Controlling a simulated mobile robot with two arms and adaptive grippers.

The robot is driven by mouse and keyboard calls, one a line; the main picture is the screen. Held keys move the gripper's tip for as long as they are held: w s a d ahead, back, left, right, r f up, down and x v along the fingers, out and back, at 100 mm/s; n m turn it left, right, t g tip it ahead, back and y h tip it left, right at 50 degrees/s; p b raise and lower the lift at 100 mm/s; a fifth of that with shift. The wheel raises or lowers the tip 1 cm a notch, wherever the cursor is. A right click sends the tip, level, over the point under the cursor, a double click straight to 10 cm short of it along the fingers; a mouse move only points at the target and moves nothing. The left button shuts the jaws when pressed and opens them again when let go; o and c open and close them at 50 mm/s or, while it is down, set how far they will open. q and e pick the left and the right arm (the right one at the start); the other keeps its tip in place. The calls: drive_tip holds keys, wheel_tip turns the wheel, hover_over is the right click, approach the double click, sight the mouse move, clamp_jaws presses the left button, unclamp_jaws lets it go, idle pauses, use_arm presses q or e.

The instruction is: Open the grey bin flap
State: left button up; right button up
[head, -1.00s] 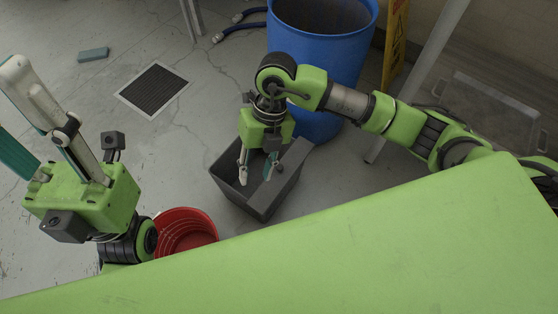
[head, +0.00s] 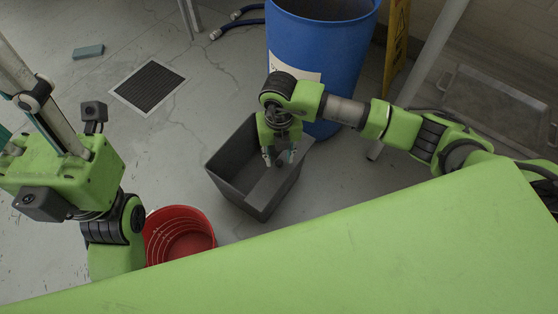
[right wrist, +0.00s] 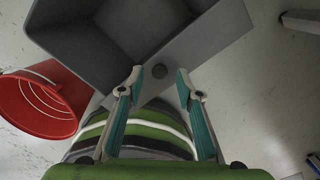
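The grey bin (head: 232,150) is an open-topped box on the floor near the middle of the head view. Its flat grey flap (head: 270,190) lies across the right part of the top, leaving the left part uncovered. My left gripper (head: 20,115) has spread fingers, with tips out of frame.
A red bucket (head: 182,236) stands just left of the bin, close to my left arm. A blue barrel (head: 340,60) stands behind the bin. A yellow sign (head: 397,45) and a metal leg (head: 420,75) are at the right.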

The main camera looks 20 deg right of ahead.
drive_tip(key=shift+f, duration=0.7)
clamp_jaws()
drive_tip(key=shift+s, duration=0.1)
